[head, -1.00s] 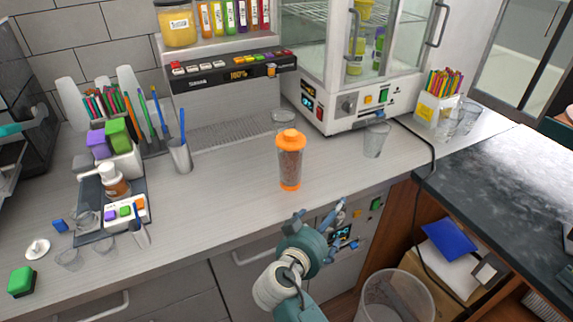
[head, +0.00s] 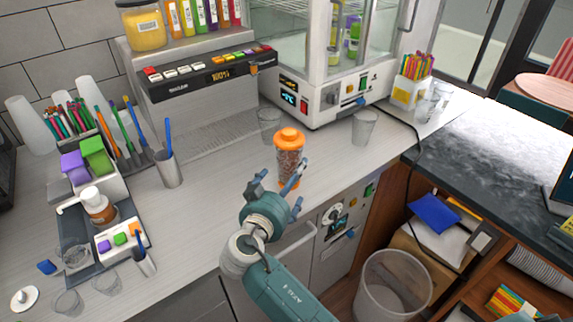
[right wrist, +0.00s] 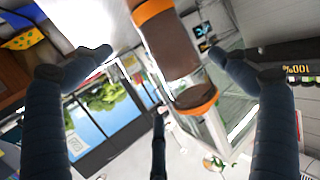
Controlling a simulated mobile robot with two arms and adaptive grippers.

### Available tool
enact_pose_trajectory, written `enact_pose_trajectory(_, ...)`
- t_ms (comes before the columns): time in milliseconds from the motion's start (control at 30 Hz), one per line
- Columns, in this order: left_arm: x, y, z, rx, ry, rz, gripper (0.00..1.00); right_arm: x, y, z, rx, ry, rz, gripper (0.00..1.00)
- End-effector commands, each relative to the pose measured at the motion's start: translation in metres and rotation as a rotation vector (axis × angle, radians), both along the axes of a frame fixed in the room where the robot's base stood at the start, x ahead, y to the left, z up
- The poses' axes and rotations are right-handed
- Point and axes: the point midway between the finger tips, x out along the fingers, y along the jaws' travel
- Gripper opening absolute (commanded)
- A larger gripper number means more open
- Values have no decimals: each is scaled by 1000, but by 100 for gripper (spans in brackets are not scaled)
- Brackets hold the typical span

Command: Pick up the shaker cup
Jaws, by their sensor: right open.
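The shaker cup (head: 289,163) stands upright on the grey counter. It has an orange lid, a clear body with brown contents and an orange base. My left gripper is not in view.
Clear cups (head: 365,127) stand right and behind the shaker. A metal cup with a blue stick (head: 168,168) and a pump bottle tray (head: 72,215) are at left. A glass cabinet (head: 330,60) stands behind.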

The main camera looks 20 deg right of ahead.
Motion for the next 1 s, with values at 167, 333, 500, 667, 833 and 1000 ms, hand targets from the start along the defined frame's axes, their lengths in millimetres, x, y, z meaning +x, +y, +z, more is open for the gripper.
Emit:
enact_pose_trajectory(167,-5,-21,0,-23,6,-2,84,11,-7,-2,-1,0,1,97)
enact_pose_trajectory(333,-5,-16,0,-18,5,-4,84,33,-16,-7,-3,0,0,97)
enact_pose_trajectory(500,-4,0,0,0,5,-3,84,51,-27,-13,-1,1,0,97)
enact_pose_trajectory(667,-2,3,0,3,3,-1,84,55,-30,-14,1,1,1,97)
enact_pose_trajectory(833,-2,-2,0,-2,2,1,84,54,-30,-14,1,1,1,91)
enact_pose_trajectory(1000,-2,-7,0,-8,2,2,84,54,-29,-15,2,1,2,57)
